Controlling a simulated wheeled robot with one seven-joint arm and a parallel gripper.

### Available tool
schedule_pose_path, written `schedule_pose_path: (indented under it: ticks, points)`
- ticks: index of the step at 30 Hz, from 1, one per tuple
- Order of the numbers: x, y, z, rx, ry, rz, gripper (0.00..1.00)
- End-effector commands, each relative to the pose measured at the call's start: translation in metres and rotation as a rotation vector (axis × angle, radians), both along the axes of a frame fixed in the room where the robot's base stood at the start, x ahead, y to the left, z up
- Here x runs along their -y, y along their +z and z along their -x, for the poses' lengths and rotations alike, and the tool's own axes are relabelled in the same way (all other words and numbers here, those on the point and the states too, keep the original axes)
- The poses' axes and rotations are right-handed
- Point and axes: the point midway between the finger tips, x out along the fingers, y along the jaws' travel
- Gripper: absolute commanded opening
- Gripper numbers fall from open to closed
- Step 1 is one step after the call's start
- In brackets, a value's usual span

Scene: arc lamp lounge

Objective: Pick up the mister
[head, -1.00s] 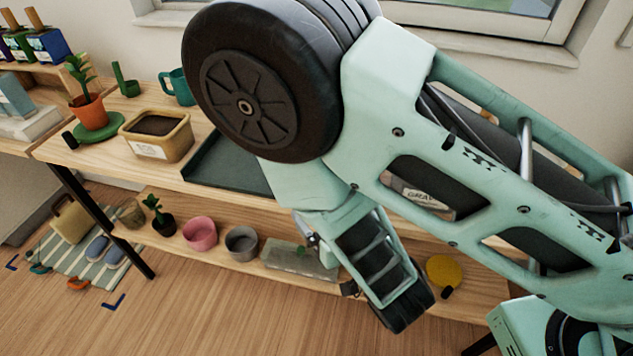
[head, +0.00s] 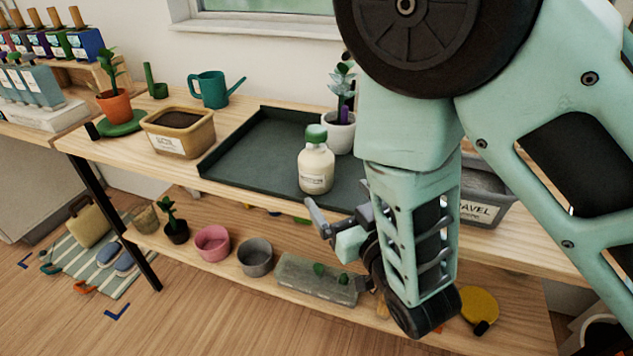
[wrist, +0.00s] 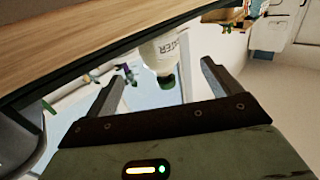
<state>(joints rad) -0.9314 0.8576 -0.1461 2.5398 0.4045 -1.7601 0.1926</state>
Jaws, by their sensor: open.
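The mister (head: 316,168), a cream-white bottle with a green cap and a label, stands upright on the dark tray (head: 247,150) near its front side. In the wrist view the mister (wrist: 163,52) appears upside down, beyond and between the two fingertips. My gripper (head: 338,216) is open and empty, just in front of the table edge and a little lower than the mister, slightly to its right. It also shows in the wrist view (wrist: 163,74), with both fingers apart and not touching the bottle.
A white-potted plant (head: 340,130) stands right behind the mister. A gravel bin (head: 480,210) is right of my arm, a tan soil bin (head: 178,135) and teal watering can (head: 212,90) to the left. The lower shelf (head: 215,265) holds pots and a grey planter (head: 315,282).

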Motion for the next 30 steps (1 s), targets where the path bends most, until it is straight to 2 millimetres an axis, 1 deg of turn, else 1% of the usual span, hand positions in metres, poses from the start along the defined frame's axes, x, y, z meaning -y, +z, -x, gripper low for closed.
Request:
schedule_pose_path:
  ticks: [1,10,17,18,21,26,30]
  points:
    - [-0.001,-0.006,-0.002,0.003,-0.001,-0.004,0.9]
    - [-0.004,-0.006,-0.012,0.003,0.0,-0.004,0.9]
    - [-0.014,-0.004,-0.033,0.003,0.001,-0.003,0.9]
    - [-0.017,0.0,-0.039,0.001,0.002,0.0,0.9]
    - [-0.022,0.001,-0.049,0.0,0.001,0.001,0.9]
    - [-0.026,0.001,-0.058,0.0,0.001,0.0,0.9]
    - [-0.033,0.001,-0.075,0.002,0.001,0.001,0.9]
